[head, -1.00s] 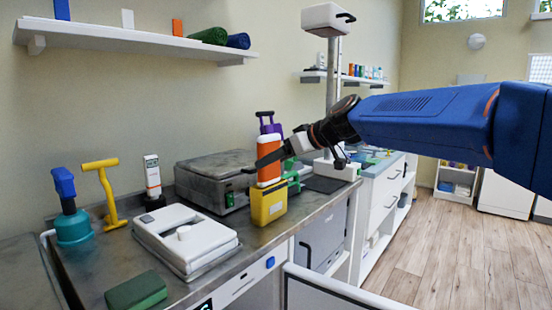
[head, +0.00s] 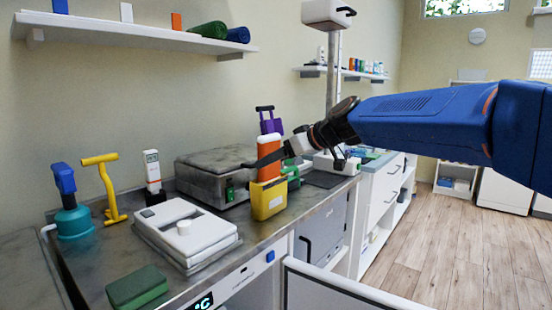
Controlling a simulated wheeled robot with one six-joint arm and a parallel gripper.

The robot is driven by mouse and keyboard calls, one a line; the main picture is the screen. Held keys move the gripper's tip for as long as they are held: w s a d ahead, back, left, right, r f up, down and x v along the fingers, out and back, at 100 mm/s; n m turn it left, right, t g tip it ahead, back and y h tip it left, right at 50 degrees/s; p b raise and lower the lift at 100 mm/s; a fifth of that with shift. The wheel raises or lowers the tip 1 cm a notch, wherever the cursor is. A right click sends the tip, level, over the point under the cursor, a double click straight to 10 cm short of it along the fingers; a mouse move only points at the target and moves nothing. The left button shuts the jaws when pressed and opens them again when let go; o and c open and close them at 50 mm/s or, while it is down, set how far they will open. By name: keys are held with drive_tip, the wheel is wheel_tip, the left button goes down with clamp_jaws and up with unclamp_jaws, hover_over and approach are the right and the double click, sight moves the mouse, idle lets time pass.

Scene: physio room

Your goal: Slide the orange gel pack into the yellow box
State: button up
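My gripper (head: 262,162) comes from the right, with a dark finger across the front of the pack. It appears shut on the pack; the far finger is hidden.
A purple-handled thing (head: 270,125) and a green thing (head: 292,179) stand close behind the box. A grey flat machine (head: 214,170) is to the left, a white lidded unit (head: 186,233) nearer. A green block (head: 136,287) lies at the front. An open door (head: 340,290) is below.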

sight(273, 136)
drive_tip(key=shift+f, duration=0.95)
idle(0.4)
drive_tip(key=o, duration=1.4)
drive_tip(key=shift+c, duration=0.2)
drive_tip(key=shift+r, duration=4.5)
